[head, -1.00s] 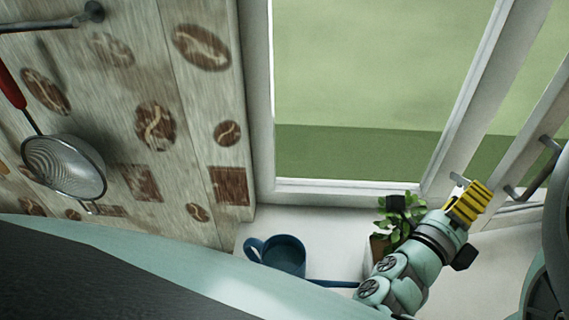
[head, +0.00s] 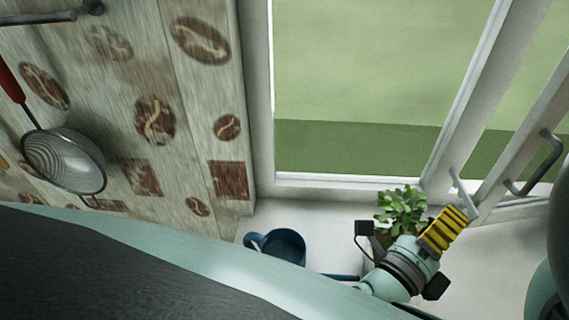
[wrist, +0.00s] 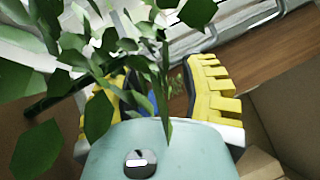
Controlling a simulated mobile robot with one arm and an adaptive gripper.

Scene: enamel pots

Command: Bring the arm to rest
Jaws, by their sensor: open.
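My gripper (head: 445,230) is at the lower right in the head view, with its yellow ribbed fingers pointing up and right towards the window frame. It overlaps the right side of the green plant (head: 402,207) on the sill; I cannot tell whether they touch. In the wrist view the yellow fingers (wrist: 150,95) stand apart. Plant leaves (wrist: 38,148) cover much of that view's left and middle. A bit of blue shows between the fingers, too hidden to identify. I see nothing held.
A strainer (head: 62,160) hangs on the left wall. The window frame and its metal handle (head: 538,165) are close right of my gripper.

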